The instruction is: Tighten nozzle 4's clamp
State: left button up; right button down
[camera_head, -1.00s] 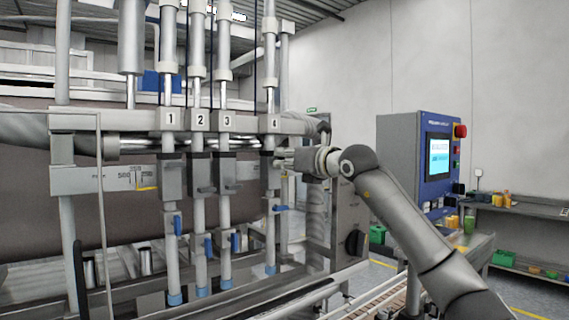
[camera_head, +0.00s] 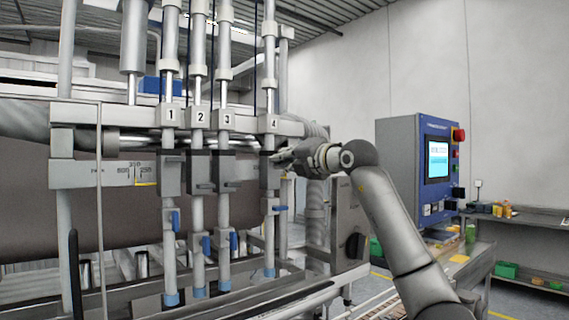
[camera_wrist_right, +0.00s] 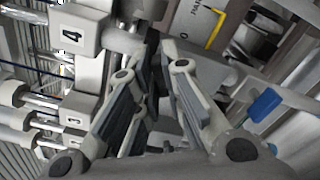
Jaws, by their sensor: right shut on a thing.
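Nozzle 4 (camera_head: 269,222) is the rightmost upright tube, under the block labelled 4 (camera_head: 272,124); that label also shows in the wrist view (camera_wrist_right: 72,37). Its clamp (camera_head: 267,175) is a dark grey block around the tube, partly hidden by my gripper. My right gripper (camera_head: 274,156) reaches in from the right at the clamp's upper part. In the wrist view my right gripper (camera_wrist_right: 156,62) is shut on a dark part of the clamp, probably its handle. The handle is mostly hidden between the fingers, so its angle cannot be told. My left gripper is out of view.
Nozzles 1 (camera_head: 169,240), 2 (camera_head: 198,225) and 3 (camera_head: 223,215) stand close on the left with similar clamps. A control panel (camera_head: 438,160) and a grey box with a black knob (camera_head: 348,225) stand to the right. A conveyor (camera_head: 385,300) runs below.

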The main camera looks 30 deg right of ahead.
jog(key=m+b, duration=0.1)
jog(key=m, duration=0.4)
jog(key=shift+m, duration=0.4)
jog(key=shift+f+m, duration=0.1)
jog(key=shift+m, duration=0.2)
jog(key=c, duration=1.6)
grip_release()
jog(key=shift+o, duration=0.2)
jog(key=shift+s, duration=0.15)
jog(key=s+d, duration=0.1)
jog(key=s, duration=1)
jog(key=shift+s, duration=0.4)
